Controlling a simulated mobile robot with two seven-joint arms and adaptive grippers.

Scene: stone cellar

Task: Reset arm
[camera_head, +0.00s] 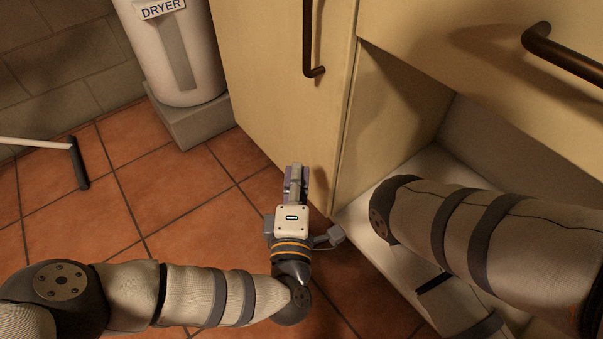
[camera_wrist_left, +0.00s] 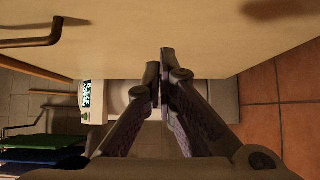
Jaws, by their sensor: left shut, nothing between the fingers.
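My left gripper (camera_head: 295,180) is in the middle of the head view, low in front of the cream cabinet door (camera_head: 270,70). In the left wrist view its fingers (camera_wrist_left: 161,75) are together at the tips, with nothing held. The door's surface fills the top of that view, close to the fingers; I cannot tell whether they touch it. My right arm (camera_head: 500,240) comes in from the right, across the open cabinet compartment (camera_head: 400,110). My right gripper does not show.
A dark bar handle (camera_head: 314,50) is on the door, and another (camera_head: 565,55) is on the upper right panel. A white cylinder labelled DRYER (camera_head: 180,60) stands on a grey block (camera_head: 195,120). A squeegee-like tool (camera_head: 77,162) is at left. Tiled floor (camera_head: 170,200) is clear between.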

